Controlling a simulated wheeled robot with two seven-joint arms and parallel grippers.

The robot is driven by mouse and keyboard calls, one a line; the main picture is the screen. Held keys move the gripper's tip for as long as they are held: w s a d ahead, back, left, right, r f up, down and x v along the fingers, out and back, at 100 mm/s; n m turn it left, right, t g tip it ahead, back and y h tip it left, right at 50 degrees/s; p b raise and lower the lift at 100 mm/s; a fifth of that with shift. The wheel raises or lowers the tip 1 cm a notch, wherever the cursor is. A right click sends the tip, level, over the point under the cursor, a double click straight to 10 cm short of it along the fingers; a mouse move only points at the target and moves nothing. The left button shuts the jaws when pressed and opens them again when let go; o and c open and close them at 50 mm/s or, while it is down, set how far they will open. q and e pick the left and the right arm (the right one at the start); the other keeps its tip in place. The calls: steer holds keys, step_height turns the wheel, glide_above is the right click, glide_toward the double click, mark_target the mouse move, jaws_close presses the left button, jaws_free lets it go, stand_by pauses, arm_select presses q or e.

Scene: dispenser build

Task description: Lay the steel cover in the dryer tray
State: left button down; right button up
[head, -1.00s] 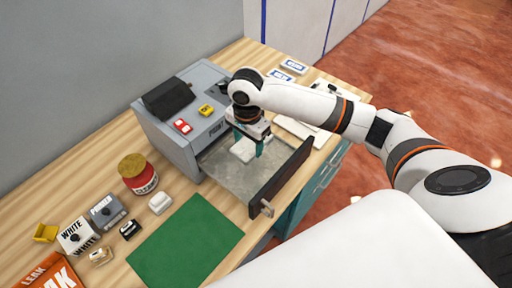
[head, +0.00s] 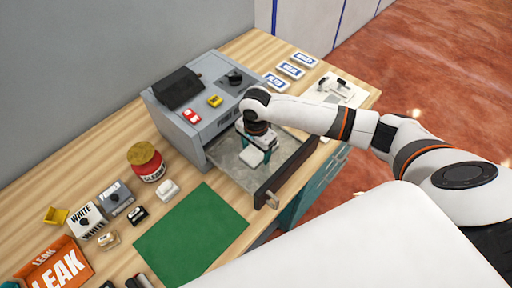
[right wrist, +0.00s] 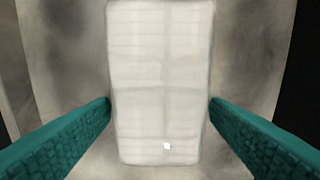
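The steel cover (head: 251,156) is a pale, shiny, rounded rectangular piece inside the dryer tray's outline. The dryer tray (head: 229,167) is the grey open drawer of the grey dryer, with a dark front panel. My right gripper (head: 254,153) points down over the tray, its teal fingers on either side of the cover. In the right wrist view the cover (right wrist: 160,80) fills the space between the fingertips, which meet its two long edges. Whether its underside touches the tray floor is hidden. My left gripper is not in view.
The grey dryer (head: 205,110) stands behind the tray, with small red and yellow items on top. A green mat (head: 190,235), a red jar (head: 147,163) and a white block (head: 168,189) lie to the left. White labelled cards (head: 290,70) lie at the back right.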

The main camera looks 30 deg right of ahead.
mark_target(256, 153)
steer(key=shift+o, duration=0.8)
step_height(256, 153, up, 12)
steer(key=b, duration=0.1)
steer(key=shift+r, duration=0.2)
